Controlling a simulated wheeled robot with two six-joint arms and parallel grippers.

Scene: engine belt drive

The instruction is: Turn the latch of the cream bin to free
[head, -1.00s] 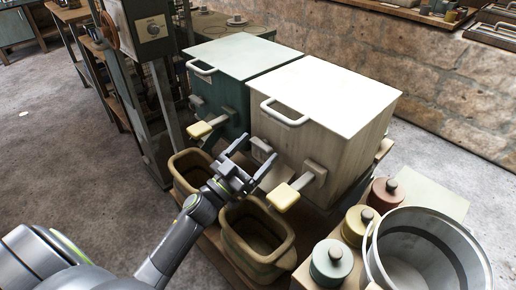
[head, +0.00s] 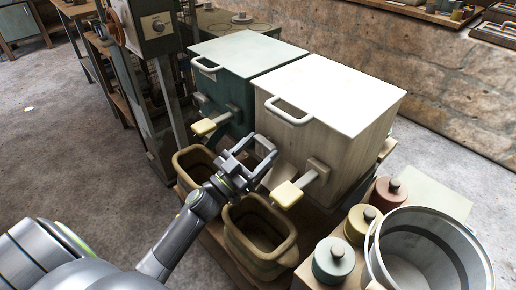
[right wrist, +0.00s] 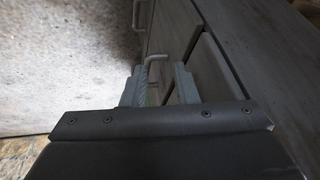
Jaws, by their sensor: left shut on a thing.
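The cream bin (head: 325,145) stands at the centre right of the head view, with a white lid and a white lid handle (head: 288,112). A yellow-ended lever (head: 287,194) sticks out low on its front. My left gripper (head: 262,150) is at the left part of the bin's front, shut on the latch, which its fingers largely hide. I cannot make out the latch's angle. In the right wrist view my right gripper (right wrist: 158,86) has its two fingers apart with nothing between them; it is not seen in the head view.
A teal bin (head: 235,80) with its own yellow-ended lever (head: 205,126) stands left of the cream bin. Two brown tubs (head: 260,240) sit below the fronts. Lidded jars (head: 333,262) and a large grey pot (head: 420,255) stand at the lower right.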

